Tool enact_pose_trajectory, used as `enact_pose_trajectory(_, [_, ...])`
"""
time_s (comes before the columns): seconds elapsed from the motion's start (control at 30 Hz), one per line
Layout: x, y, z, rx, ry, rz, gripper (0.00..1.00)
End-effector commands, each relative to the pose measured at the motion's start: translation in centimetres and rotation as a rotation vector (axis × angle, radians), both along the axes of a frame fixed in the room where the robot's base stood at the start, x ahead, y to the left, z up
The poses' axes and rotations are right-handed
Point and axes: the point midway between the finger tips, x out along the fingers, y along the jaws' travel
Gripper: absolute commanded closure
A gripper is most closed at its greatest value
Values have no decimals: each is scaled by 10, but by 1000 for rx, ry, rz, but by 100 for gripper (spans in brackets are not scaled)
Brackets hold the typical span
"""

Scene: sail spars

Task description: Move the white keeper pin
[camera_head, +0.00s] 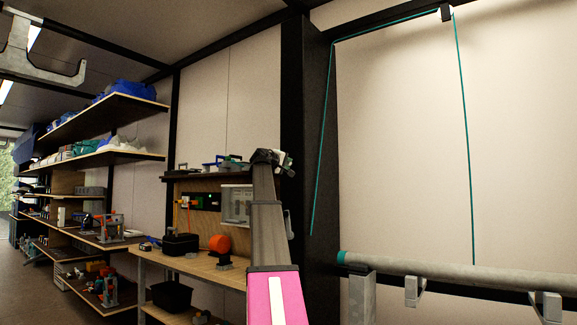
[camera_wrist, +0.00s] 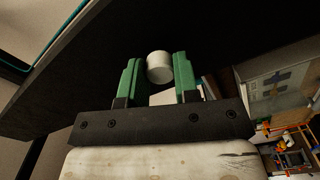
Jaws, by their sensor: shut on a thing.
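The white keeper pin (camera_wrist: 159,68) shows in the wrist view as a short white cylinder with its round end towards the camera. My gripper (camera_wrist: 156,62) has green fingers, and they are shut on the pin, one on each side. The rest of the pin's length is hidden behind its end face. In the head view my gripper (camera_head: 275,158) is raised beside the dark upright post (camera_head: 306,120), small and partly hidden by my arm. I cannot make out the pin in that view.
A workbench (camera_head: 200,266) with bins and an orange spool (camera_head: 220,243) stands behind my arm. Shelves (camera_head: 105,112) line the left wall. At right a grey spar (camera_head: 450,274) lies on brackets, with a teal line (camera_head: 464,120) hanging above it.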

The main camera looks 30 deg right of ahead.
Motion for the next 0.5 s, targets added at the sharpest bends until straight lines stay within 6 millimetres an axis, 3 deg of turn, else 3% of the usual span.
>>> enact_pose_trajectory(0.5, [-3, 8, -1, 1, 0, 0, 95])
